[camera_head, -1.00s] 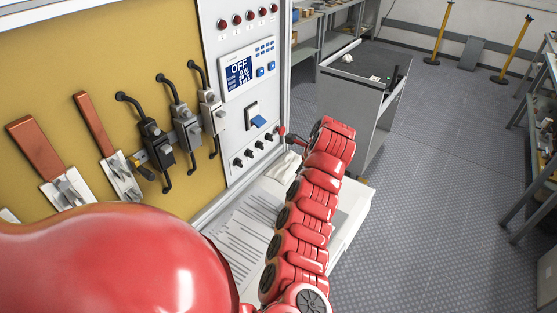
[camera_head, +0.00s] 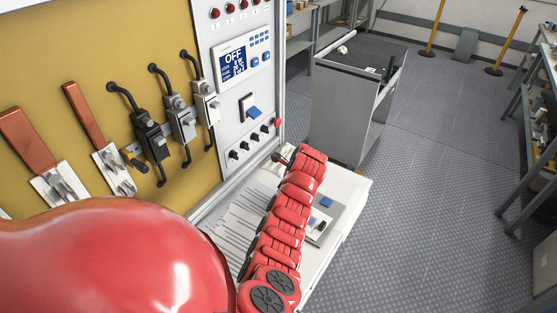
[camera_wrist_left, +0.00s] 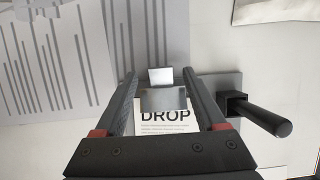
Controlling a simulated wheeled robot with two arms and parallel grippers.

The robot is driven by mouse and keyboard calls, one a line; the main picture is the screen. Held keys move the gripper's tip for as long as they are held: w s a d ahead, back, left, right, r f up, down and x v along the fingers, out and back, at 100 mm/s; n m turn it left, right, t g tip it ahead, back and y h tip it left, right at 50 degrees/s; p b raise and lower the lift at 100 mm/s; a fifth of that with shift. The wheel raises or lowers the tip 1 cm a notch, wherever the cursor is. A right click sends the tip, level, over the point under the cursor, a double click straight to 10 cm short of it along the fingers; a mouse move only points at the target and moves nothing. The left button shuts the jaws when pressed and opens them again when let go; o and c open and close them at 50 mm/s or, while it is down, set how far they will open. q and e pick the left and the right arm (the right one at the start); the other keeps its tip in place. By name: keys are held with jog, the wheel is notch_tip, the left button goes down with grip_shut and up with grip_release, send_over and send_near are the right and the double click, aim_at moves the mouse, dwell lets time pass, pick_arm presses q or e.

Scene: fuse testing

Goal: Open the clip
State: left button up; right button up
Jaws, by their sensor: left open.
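In the left wrist view my left gripper (camera_wrist_left: 160,75) is open, with its two dark fingers apart. Between them are small grey metal plates (camera_wrist_left: 163,100) that look like part of a clip, above a white label (camera_wrist_left: 165,122) reading "DROP". I cannot tell whether the fingers touch them. A black handle (camera_wrist_left: 262,117) sticks out just right of the fingers. In the head view a grey device (camera_head: 325,222) with blue parts lies on the white table beside my red arm. I cannot make out the left gripper's jaws there, and the right gripper does not show.
Printed sheets (camera_head: 232,232) lie on the white table (camera_head: 345,200). The yellow board (camera_head: 60,65) carries several lever clamps (camera_head: 182,122). A control panel with an "OFF" screen (camera_head: 235,62) stands beside it.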

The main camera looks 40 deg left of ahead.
pick_arm(q)
jog(key=shift+x, duration=1.1)
grip_shut()
